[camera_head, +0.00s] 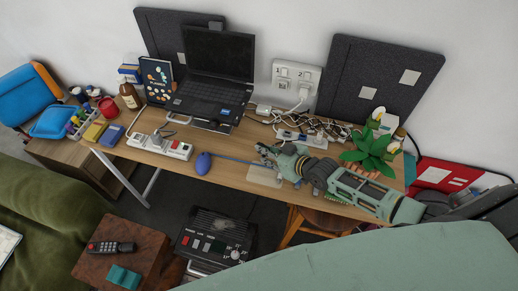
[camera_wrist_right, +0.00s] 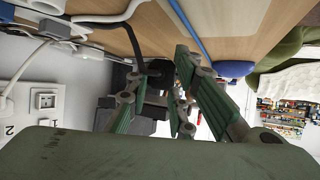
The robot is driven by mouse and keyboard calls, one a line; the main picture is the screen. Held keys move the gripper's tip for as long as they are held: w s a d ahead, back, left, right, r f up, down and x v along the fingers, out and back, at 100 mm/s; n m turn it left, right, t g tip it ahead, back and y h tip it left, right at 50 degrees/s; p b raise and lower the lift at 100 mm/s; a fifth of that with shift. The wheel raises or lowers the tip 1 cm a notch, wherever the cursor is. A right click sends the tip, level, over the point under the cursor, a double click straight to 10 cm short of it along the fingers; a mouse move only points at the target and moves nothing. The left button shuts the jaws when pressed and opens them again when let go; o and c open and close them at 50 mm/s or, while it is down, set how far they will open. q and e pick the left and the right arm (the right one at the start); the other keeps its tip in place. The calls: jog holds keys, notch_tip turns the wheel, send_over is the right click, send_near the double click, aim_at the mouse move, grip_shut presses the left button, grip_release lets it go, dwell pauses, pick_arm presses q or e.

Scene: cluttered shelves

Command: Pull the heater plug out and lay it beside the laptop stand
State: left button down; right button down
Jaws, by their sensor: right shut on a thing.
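My right gripper (camera_head: 266,151) is over the middle of the desk, to the right of the blue mouse. In the right wrist view it is shut (camera_wrist_right: 158,92) on a dark thing that looks like a black plug (camera_wrist_right: 159,69), with a black cable (camera_wrist_right: 137,46) running up from it. The fingers partly hide it, and I cannot read a label that marks it as the heater plug. The laptop stand (camera_head: 205,123) holds the open black laptop (camera_head: 213,70) at the back of the desk, left of the gripper. My left gripper is not in view.
A white power strip (camera_head: 160,146) lies front left on the desk. Another strip (camera_head: 301,139) lies right, near tangled cables. A wall socket (camera_head: 296,84) is behind. The mouse (camera_head: 203,163) and its blue cable lie near the front edge. A green plant (camera_head: 371,153) stands right.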

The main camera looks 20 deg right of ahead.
jog(key=shift+f+b, duration=0.55)
jog(key=shift+f, duration=0.1)
jog(key=c, duration=1.5)
grip_release()
jog(key=shift+o, duration=0.2)
jog(key=v, duration=1.2)
jog(key=shift+f, duration=0.1)
